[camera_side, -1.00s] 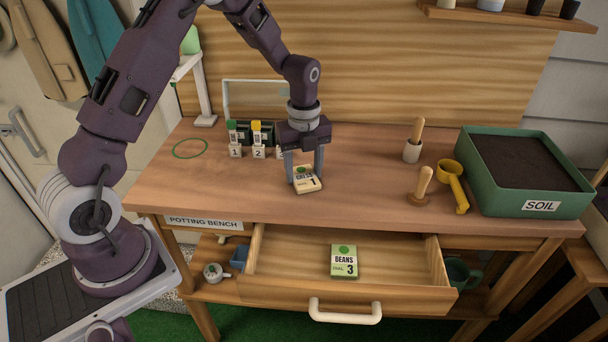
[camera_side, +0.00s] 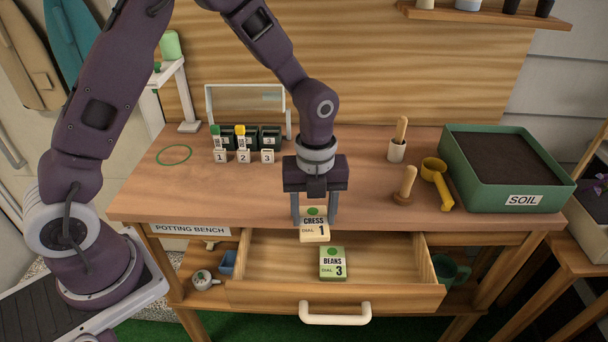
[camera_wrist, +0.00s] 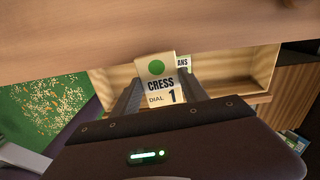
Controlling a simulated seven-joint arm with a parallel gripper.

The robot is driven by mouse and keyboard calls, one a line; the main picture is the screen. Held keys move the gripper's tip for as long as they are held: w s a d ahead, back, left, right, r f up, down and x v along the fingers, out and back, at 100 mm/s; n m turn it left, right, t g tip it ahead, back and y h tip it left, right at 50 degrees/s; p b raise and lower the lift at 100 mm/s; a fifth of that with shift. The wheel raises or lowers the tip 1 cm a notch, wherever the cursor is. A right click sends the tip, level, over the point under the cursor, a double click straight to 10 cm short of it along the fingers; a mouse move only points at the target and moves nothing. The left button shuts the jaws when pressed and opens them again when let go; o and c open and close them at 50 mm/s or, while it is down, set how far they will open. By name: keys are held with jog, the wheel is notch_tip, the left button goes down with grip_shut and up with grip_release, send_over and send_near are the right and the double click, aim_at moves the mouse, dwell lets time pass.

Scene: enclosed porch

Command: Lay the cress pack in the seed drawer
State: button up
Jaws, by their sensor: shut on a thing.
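The cress pack (camera_side: 314,226) is cream with a green dot and reads "CRESS DIAL 1". My gripper (camera_side: 315,216) is shut on it, a finger at each side, above the back part of the open drawer near the bench's front edge. In the wrist view the cress pack (camera_wrist: 160,84) stands between my fingers, label facing the camera. The seed drawer (camera_side: 390,262) is pulled out below the bench top. A green-topped beans pack (camera_side: 333,263), marked "DIAL 3", lies in its middle; the cress pack partly hides it in the wrist view (camera_wrist: 184,62).
On the bench top stand numbered blocks with two capped tubes (camera_side: 241,147), wooden dibbers (camera_side: 406,186), a yellow scoop (camera_side: 437,182) and the green soil tray (camera_side: 500,190). The drawer floor is bare left and right of the beans pack.

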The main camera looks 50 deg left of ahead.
aim_at(314, 231)
jog(key=shift+s+d+f+m, duration=0.2)
jog(key=shift+s+d+f, duration=0.15)
jog(key=shift+s+d, duration=0.2)
jog(key=shift+s+d+f+m, duration=0.2)
jog(key=shift+s+d+f, duration=0.15)
jog(key=shift+s+d, duration=0.15)
jog(key=f, duration=0.1)
jog(key=s+a+f, duration=0.1)
jog(key=a+f, duration=0.1)
jog(key=f, duration=0.1)
jog(key=shift+s+f, duration=0.1)
jog(key=shift+s, duration=0.2)
jog(key=shift+a+f, duration=0.9)
jog(key=shift+a, duration=0.25)
jog(key=shift+w+f, duration=0.1)
jog(key=shift+f, duration=1.75)
jog(key=shift+f, duration=0.6)
jog(key=o, duration=2)
jog(key=shift+r, duration=0.1)
jog(key=shift+r, duration=3.45)
